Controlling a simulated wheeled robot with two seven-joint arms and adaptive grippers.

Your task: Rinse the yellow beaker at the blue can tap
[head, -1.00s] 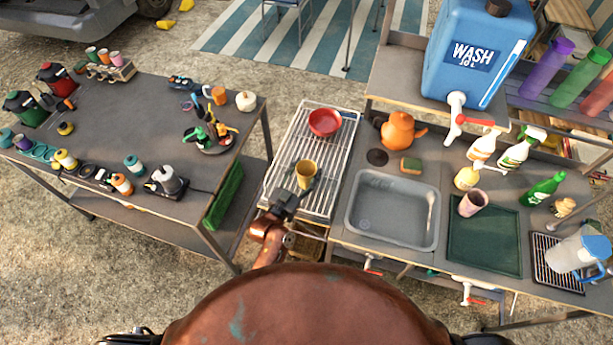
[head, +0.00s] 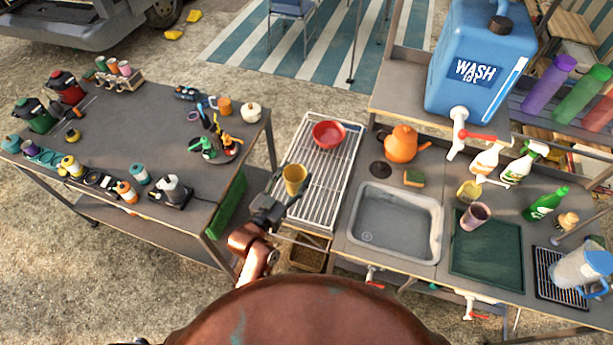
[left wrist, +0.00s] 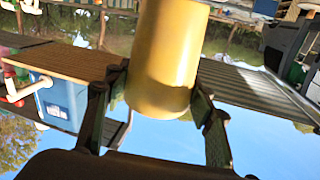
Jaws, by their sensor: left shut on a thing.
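The yellow beaker (head: 295,179) is in my left gripper (head: 278,196), over the left edge of the wire rack. In the left wrist view the yellow beaker (left wrist: 168,55) sits between the two fingers (left wrist: 160,95), which are shut on it. The blue water can (head: 481,60) marked WASH stands on a raised shelf at the upper right. Its white tap (head: 458,130) with a red lever points down over the counter's back. The grey sink basin (head: 396,222) lies below and left of the tap. My right gripper is not in view.
A red bowl (head: 328,134) sits on the wire rack (head: 322,200). An orange kettle (head: 400,143) and a sponge (head: 413,178) stand behind the basin. Spray bottles (head: 487,158) stand near the tap. A pink cup (head: 475,215) is on the green mat (head: 485,250).

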